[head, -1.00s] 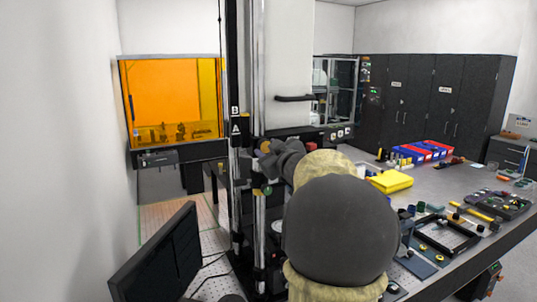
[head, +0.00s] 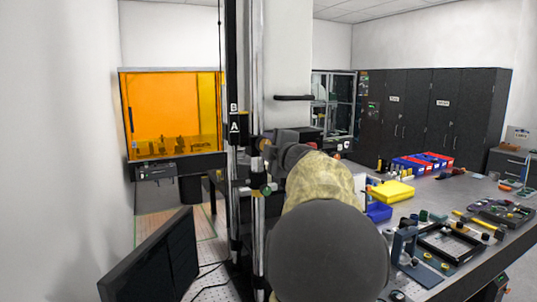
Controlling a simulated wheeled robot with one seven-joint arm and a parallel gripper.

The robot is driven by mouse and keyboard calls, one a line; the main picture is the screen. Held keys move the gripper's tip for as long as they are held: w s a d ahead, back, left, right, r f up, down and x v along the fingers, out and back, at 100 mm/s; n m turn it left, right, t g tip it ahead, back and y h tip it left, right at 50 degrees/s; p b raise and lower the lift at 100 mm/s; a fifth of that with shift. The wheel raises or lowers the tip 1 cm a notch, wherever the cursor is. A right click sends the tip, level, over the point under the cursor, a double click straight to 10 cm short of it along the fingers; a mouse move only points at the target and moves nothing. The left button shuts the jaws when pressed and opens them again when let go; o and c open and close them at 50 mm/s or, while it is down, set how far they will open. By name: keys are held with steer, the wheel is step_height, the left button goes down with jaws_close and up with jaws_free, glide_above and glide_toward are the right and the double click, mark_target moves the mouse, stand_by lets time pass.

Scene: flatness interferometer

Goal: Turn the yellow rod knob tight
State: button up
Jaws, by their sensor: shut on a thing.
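The yellow rod knob (head: 265,143) shows as a small yellow patch on the tall vertical rod stand (head: 258,90), near the middle of the head view. My gripper (head: 270,141) is at the knob, coming from the right. Its jaws are shut on the knob, though the fingertips are small and partly hidden. My own arm covers much of the lower middle and hides what is behind it. How tight the knob sits cannot be seen.
An orange-windowed enclosure (head: 172,115) stands left behind the stand. A dark monitor (head: 150,262) is at the lower left. The bench (head: 420,205) at right carries a yellow box (head: 392,190), blue and red bins (head: 425,162) and tool trays. Dark cabinets (head: 435,110) line the back.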

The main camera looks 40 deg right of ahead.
steer(key=n+b, duration=0.1)
steer(key=n, duration=0.2)
steer(key=shift+f+n+b, duration=0.1)
steer(key=shift+n+b, duration=0.2)
steer(key=shift+b, duration=0.05)
stand_by(0.3)
steer(key=o, duration=1)
steer(key=b+v, duration=0.3)
steer(key=v, duration=1.4)
steer(key=shift+s, duration=0.2)
